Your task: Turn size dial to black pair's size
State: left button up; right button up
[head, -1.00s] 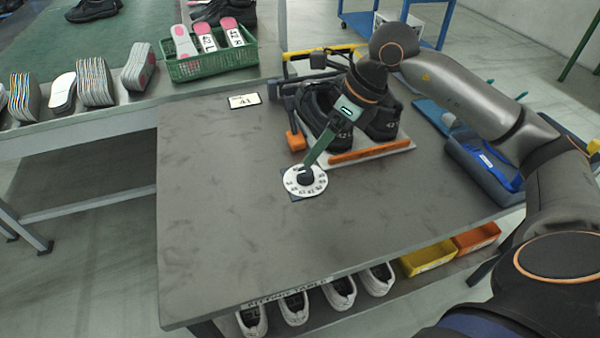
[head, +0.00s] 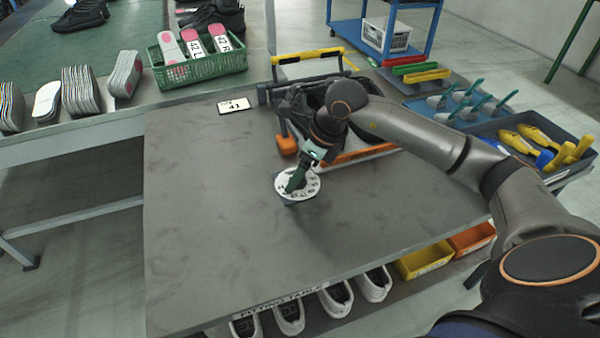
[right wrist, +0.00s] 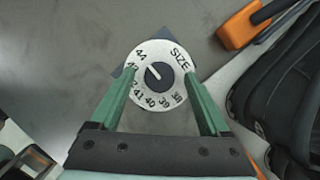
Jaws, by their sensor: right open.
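The size dial, a white numbered disc (head: 309,190) with a dark centre knob, sits on a dark base on the grey table. In the right wrist view the disc (right wrist: 174,101) reads SIZE and numbers up to 44. The knob's white line (right wrist: 153,72) points to the upper left, near 43 and 44. My right gripper (right wrist: 160,75) is open, its green fingers on either side of the dial; I cannot tell whether they touch it.
A card reading 41 (head: 237,106) lies on the table (head: 205,220). A green basket (head: 200,68) holds insoles marked 42. A grey tray (head: 520,150) with yellow-handled tools stands at right. The table's left and front are clear.

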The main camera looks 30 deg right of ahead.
grip_shut()
dwell(0.8)
